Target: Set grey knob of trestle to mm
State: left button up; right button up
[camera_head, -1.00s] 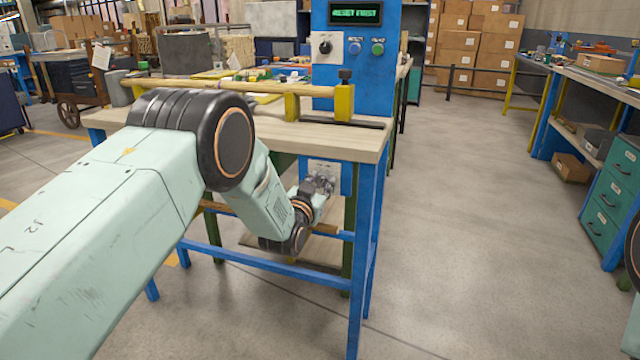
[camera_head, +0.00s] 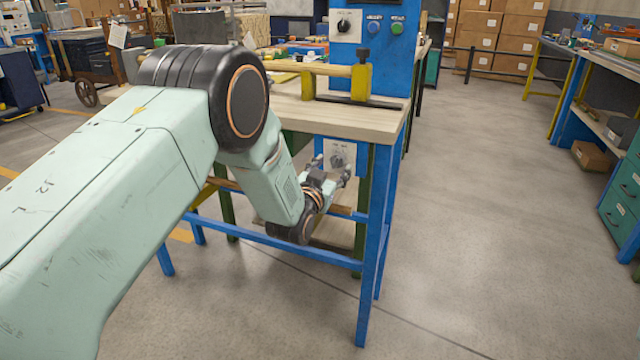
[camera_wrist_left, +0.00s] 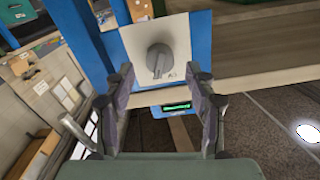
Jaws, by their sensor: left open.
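The grey knob (camera_head: 337,159) sits on a pale square plate (camera_head: 345,146) on a blue panel below the worktable top. In the left wrist view the grey knob (camera_wrist_left: 159,58) is round with a raised bar across its face, and stands on its plate (camera_wrist_left: 188,36). Its markings are too small to read. My left gripper (camera_head: 332,170) is open in front of the plate. In the wrist view the fingers of my left gripper (camera_wrist_left: 166,88) lie to either side, short of the knob, with nothing between them. My right gripper is not in view.
The wooden worktable (camera_head: 365,122) on blue legs is above the gripper. A blue panel (camera_head: 381,65) with a black knob (camera_head: 343,26) and two buttons rises behind it. A green display (camera_wrist_left: 176,107) shows in the wrist view. The floor to the right is clear.

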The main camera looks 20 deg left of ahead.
pick_arm(q)
jog(key=s, duration=0.9)
jog(key=shift+a, duration=0.15)
jog(key=shift+s, duration=0.1)
jog(key=s+f+n+g+p, duration=0.2)
jog(key=s+f+g, duration=0.8)
jog(key=s+f, duration=0.9)
jog(key=s+f+g+p, duration=0.1)
jog(key=s+g, duration=0.3)
jog(key=s, duration=0.9)
jog(key=s+f+n+g+p, duration=0.1)
jog(key=s+g, duration=0.3)
jog(key=s, duration=0.9)
jog(key=shift+s+a+f+p, duration=0.3)
jog(key=shift+f+p, duration=0.25)
jog(key=shift+p, duration=0.05)
jog(key=shift+y, duration=0.3)
